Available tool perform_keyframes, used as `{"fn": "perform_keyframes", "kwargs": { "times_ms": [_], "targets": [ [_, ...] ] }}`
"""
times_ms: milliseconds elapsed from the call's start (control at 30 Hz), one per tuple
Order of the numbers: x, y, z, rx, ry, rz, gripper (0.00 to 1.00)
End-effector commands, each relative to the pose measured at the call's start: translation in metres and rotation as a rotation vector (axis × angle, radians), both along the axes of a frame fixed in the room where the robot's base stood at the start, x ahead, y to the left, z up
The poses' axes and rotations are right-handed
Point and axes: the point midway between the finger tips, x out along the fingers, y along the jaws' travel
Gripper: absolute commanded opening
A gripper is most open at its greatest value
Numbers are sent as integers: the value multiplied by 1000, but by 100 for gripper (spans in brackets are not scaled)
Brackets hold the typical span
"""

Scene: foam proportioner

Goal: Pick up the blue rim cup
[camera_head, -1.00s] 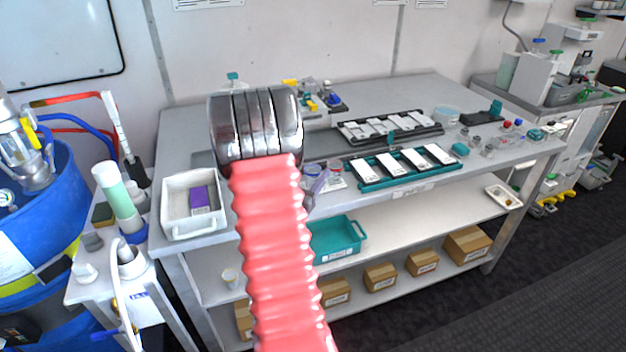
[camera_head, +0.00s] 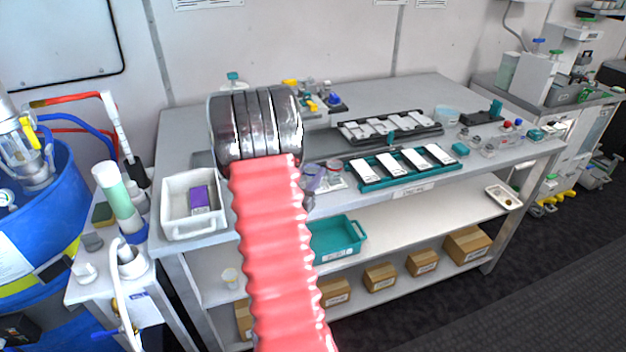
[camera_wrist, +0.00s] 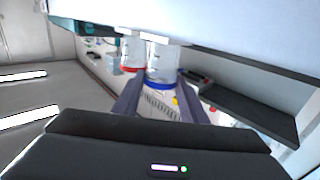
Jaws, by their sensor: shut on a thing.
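The blue rim cup (camera_wrist: 161,66) is a clear cup with a blue band, between the two grey-purple fingers of my gripper (camera_wrist: 158,101) in the wrist view. The fingers are shut on it near the blue rim. A similar cup with a red rim (camera_wrist: 132,52) stands just beside it. In the head view my gripper (camera_head: 313,178) shows as a small purple shape at the front edge of the bench, partly behind my arm. The red rim cup (camera_head: 334,167) is right of it. The blue rim cup cannot be made out clearly there.
A white bin (camera_head: 176,222) with a purple box is to the left on the bench (camera_head: 390,92). A teal slide rack (camera_head: 375,184) lies right of the cups, with a black rack (camera_head: 350,133) behind. A teal tray (camera_head: 335,250) sits on the shelf below.

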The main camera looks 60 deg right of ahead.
Motion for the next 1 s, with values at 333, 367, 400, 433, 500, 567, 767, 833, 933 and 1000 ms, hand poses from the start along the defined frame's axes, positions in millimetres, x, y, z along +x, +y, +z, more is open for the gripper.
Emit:
{"fn": "perform_keyframes", "kwargs": {
  "times_ms": [333, 367, 400, 433, 500, 567, 767, 833, 933, 1000],
  "targets": [
    [0, 0, 1, 0, 0, 0, 17],
    [0, 0, 2, -1, 0, 0, 17],
    [0, 0, 3, -1, -1, 0, 17],
    [0, 0, 4, -1, -1, -1, 17],
    [0, 0, 9, -2, -2, -1, 17],
    [0, 0, 13, -1, -1, 0, 17],
    [0, 0, 38, -3, -3, 0, 17],
    [0, 0, 49, -4, -4, -1, 17],
    [-1, 0, 65, -4, -4, -2, 17],
    [0, 0, 74, -3, -3, -1, 17]
  ]
}}
